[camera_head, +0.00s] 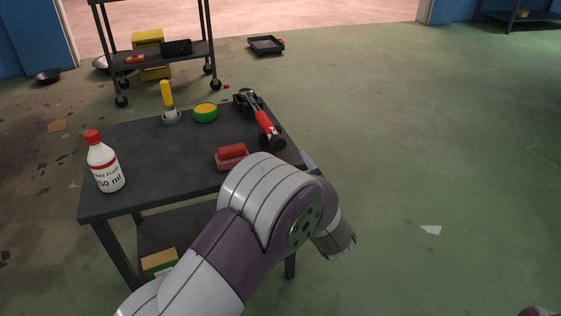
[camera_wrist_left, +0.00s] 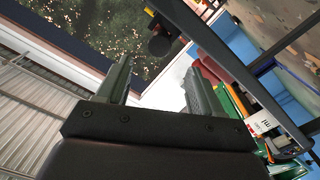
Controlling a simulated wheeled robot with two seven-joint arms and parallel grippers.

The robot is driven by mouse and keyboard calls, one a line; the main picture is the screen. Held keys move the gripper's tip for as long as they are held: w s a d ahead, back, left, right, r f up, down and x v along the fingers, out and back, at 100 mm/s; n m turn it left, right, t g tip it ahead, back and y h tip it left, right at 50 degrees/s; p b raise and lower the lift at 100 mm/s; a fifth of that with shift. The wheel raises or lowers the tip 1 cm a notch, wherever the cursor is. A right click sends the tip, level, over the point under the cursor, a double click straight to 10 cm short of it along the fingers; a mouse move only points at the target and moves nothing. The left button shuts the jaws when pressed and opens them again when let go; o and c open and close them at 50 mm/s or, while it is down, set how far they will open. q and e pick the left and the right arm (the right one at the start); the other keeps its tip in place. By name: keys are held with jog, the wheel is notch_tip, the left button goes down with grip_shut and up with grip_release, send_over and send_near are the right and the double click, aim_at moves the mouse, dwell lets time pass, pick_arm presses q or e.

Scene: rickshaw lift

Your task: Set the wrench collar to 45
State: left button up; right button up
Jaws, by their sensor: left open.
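The red and black tool (camera_head: 265,122), which looks like the wrench, lies on the dark table's right side in the head view. Its collar and any numbers are too small to read. My left arm crosses in front of the table's right front corner, and its gripper fingers are not clear there. In the left wrist view my left gripper (camera_wrist_left: 158,78) is open, its two fingers apart with nothing visible between them. A dark rounded end (camera_wrist_left: 160,46) shows beyond the fingers; I cannot tell if it belongs to the wrench.
The table (camera_head: 150,139) also holds a brake fluid bottle (camera_head: 104,165), a yellow-handled tool (camera_head: 168,97), a green and yellow round tin (camera_head: 206,113) and a red block (camera_head: 232,153). A wheeled cart (camera_head: 205,50) stands behind. The green floor on the right is mostly clear.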

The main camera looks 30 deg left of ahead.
aim_at(280, 146)
pick_arm(q)
jog(key=b+x, duration=0.3)
jog(key=x, duration=0.5)
jog(key=shift+w+a+f+b, duration=0.15)
jog(key=shift+w+a+b, duration=0.1)
jog(key=shift+w+b, duration=0.1)
jog(key=shift+w+a, duration=0.15)
jog(key=shift+a, duration=0.05)
jog(key=c, duration=1.1)
